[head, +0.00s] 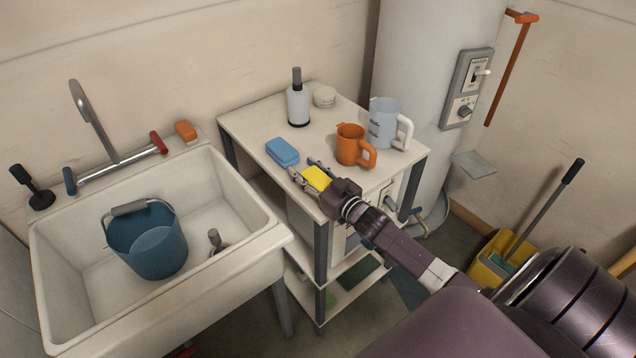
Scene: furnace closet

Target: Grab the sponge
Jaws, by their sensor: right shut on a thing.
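A yellow sponge (317,178) is between the fingers of my right gripper (310,177), at the front edge of the white cart top (258,122). My right gripper is shut on it. The arm comes in from the lower right. I cannot tell whether the sponge still touches the cart top. A blue block, sponge-like or a soap box (282,152), lies on the cart just behind and left of the gripper. My left gripper is not in view.
An orange mug (350,146), a grey-white pitcher (383,124), a bottle (298,102) and a small white jar (324,97) stand on the cart. Left is a sink (85,309) with a blue bucket (150,252). An orange block (185,131) lies on its back rim.

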